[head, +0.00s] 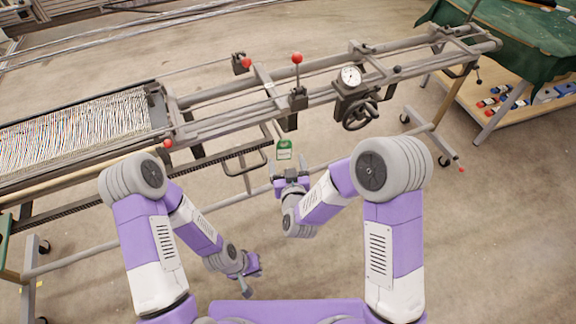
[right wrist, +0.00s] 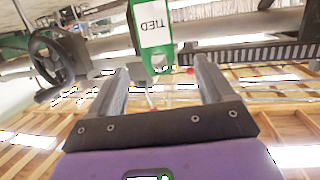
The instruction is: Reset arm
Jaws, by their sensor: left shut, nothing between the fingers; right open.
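A green tag (head: 284,150) with a white label hangs at the near side of the loom frame. It also shows in the right wrist view (right wrist: 162,60), where its label reads "TIED" upside down. My right gripper (head: 289,174) is open just below the tag in the head view. In the right wrist view the tag is beyond and between the spread fingertips (right wrist: 158,76), and nothing is gripped. My left gripper (head: 246,287) is shut and empty, low in front of my base, well away from the loom.
The loom frame (head: 215,125) runs across the view, with red-knobbed levers (head: 297,75), a dial (head: 350,76) and a handwheel (head: 360,115). Warp threads (head: 75,130) lie at left. A green-covered table (head: 525,40) stands at upper right. Floor at lower right is clear.

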